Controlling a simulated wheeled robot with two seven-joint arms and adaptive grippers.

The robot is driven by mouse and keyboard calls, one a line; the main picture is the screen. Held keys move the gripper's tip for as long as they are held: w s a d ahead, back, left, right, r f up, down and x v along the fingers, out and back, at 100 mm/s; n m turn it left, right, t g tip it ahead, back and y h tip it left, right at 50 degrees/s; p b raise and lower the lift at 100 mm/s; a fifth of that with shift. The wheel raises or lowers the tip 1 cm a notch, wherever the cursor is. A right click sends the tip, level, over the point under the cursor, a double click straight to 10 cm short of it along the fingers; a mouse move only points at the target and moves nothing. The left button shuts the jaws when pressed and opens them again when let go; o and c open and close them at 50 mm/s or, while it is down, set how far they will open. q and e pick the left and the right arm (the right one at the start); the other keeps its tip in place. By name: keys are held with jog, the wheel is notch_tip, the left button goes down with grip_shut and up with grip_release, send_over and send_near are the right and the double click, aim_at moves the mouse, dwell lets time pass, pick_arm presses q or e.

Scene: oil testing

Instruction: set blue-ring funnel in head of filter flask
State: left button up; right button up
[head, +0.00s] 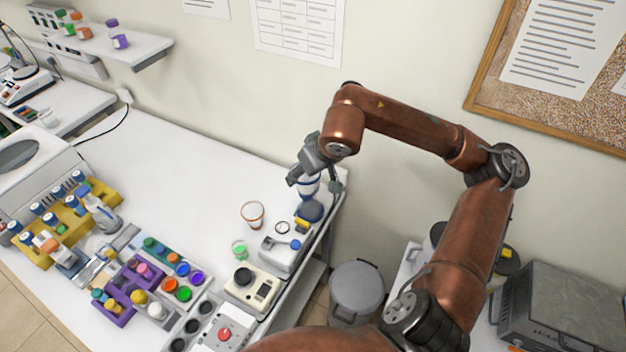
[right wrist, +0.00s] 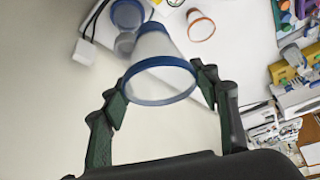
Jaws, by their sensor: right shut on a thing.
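My right gripper (head: 308,170) is shut on the blue-ring funnel. The funnel (right wrist: 160,78) has a translucent white cone and a blue rim; in the right wrist view it sits between the two dark green fingers (right wrist: 163,92). The head view shows the funnel (head: 308,187) under the gripper, just above the filter flask (head: 310,211), a blue-looking vessel near the table's right edge. In the right wrist view the flask (right wrist: 127,14) shows beyond the funnel's narrow end, a little left of it. I cannot tell whether they touch. The left gripper is not in view.
An orange-ring funnel (head: 252,212) stands left of the flask. A white device (head: 284,250), a green-capped jar (head: 239,249) and a beige instrument (head: 252,287) are in front. Yellow racks and a purple rack (head: 130,290) are farther left. The table's back middle is clear.

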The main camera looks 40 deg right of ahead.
jog(key=shift+s+a+r+n+p, duration=0.15)
jog(key=shift+s+r+n+p, duration=0.15)
jog(key=shift+s+r+p, duration=0.55)
jog(key=w+d+f+p, duration=0.1)
jog(key=w+d+f, duration=0.2)
jog(key=f, duration=0.1)
jog(key=w+d+f+p, duration=0.1)
jog(key=w+d+f, duration=0.2)
jog(key=w+f, duration=0.1)
jog(key=w+d+f+p, duration=0.1)
jog(key=w+d+f, duration=0.1)
jog(key=w+f, duration=0.1)
jog(key=shift+w+d+f, duration=0.25)
jog(key=shift+d+f, duration=0.15)
jog(key=shift+f, duration=0.4)
jog(key=shift+f, duration=0.2)
jog(key=o, duration=1.2)
jog(key=shift+r, duration=0.1)
jog(key=shift+c, duration=0.2)
